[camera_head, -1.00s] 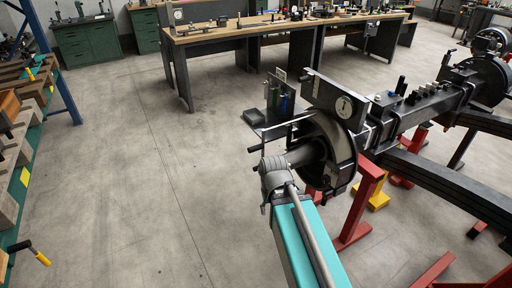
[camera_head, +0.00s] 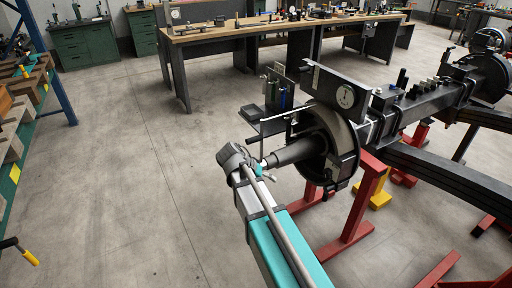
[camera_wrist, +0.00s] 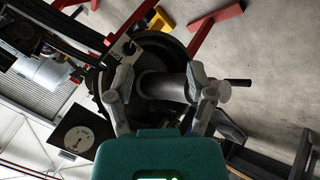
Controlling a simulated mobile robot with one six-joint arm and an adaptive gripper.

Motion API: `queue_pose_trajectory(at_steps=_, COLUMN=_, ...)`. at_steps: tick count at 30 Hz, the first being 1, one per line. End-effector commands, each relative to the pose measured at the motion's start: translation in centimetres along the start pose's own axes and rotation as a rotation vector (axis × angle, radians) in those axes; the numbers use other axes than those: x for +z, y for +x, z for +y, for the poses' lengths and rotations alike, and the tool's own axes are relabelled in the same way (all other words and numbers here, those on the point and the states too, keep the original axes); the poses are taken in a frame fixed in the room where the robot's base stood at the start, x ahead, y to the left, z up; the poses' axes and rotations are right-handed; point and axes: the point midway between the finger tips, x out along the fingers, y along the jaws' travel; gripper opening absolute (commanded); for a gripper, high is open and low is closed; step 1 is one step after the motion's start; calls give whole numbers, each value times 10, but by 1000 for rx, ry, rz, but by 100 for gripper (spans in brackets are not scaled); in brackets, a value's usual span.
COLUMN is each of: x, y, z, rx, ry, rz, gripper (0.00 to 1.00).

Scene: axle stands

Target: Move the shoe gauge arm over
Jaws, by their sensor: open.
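The brake drum assembly (camera_head: 345,133) is mounted at the near end of the axle beam, with its dark spindle (camera_head: 295,154) pointing left. A thin pale rod (camera_head: 281,117) beside the drum's upper left looks like part of the shoe gauge arm; I cannot trace its full length. A dark handle (camera_wrist: 238,82) sticks out right of my fingers in the wrist view. A round dial (camera_head: 345,97) sits on a dark plate above the drum. My gripper (camera_head: 263,168) is open near the spindle's outer end. In the wrist view my gripper's fingers (camera_wrist: 162,88) appear either side of the spindle, without clear contact.
Red stands (camera_head: 361,205) and a yellow foot (camera_head: 380,200) stand under the axle beam (camera_head: 425,109). A small dark tray (camera_head: 268,125) with upright tools is behind the drum. A shelf rack (camera_head: 14,172) is at left. The floor (camera_head: 130,170) between is clear.

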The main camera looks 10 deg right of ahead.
Motion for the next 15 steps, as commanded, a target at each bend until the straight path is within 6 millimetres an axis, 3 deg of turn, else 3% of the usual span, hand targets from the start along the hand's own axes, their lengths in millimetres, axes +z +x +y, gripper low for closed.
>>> queue_pose_trajectory(at_steps=1, x=-12, y=2, z=-17, rx=44, ry=40, rz=45, gripper=69)
queue_pose_trajectory(at_steps=8, x=-54, y=-24, z=-55, rx=228, ry=274, rz=301, gripper=69)
queue_pose_trajectory(at_steps=15, x=-85, y=-71, z=-97, rx=325, ry=508, rz=605, gripper=69)
